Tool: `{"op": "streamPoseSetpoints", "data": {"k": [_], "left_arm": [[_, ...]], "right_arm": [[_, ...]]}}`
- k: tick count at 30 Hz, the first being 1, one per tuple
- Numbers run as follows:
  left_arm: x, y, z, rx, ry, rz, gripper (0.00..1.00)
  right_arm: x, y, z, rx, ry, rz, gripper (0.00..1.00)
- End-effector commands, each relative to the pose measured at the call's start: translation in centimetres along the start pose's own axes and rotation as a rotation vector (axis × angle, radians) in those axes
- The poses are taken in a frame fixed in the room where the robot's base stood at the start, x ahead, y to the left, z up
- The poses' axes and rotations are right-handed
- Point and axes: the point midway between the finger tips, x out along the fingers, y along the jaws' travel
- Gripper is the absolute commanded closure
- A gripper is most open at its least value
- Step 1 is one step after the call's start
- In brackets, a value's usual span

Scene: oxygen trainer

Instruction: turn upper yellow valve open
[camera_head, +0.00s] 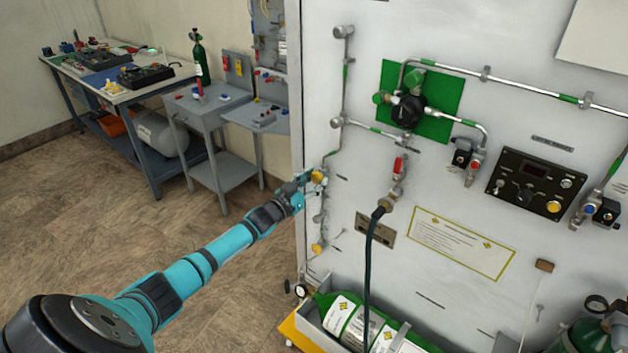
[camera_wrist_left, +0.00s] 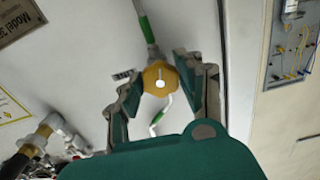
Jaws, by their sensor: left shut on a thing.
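The upper yellow valve (camera_head: 319,176) is a small yellow knob on a thin vertical pipe near the left edge of the white panel. In the left wrist view the yellow knob (camera_wrist_left: 160,77) is between the two fingers. My left gripper (camera_head: 312,179) reaches the panel from the left and is shut on this knob; it also shows in the left wrist view (camera_wrist_left: 160,72). A lower yellow valve (camera_head: 318,249) is on the same pipe line below, untouched. My right gripper is in neither view.
A black hose (camera_head: 369,250) hangs from a brass fitting right of the valve. Green cylinders (camera_head: 350,315) lie at the panel's foot. A workbench (camera_head: 120,95) and grey cart (camera_head: 205,110) stand left; floor between is clear.

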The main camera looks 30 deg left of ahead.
Motion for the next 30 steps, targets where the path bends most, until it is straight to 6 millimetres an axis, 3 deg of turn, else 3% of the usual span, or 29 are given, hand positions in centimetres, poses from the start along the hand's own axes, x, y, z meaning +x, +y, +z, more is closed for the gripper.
{"op": "streamPoseSetpoints", "data": {"k": [13, 30], "left_arm": [[-0.06, 0.07, 0.2, -0.257, -0.004, 0.0, 0.95], [-0.07, 0.14, 0.27, -0.306, -0.005, 0.0, 0.95]], "right_arm": [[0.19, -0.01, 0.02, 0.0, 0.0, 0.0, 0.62], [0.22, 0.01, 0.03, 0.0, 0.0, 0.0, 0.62]]}}
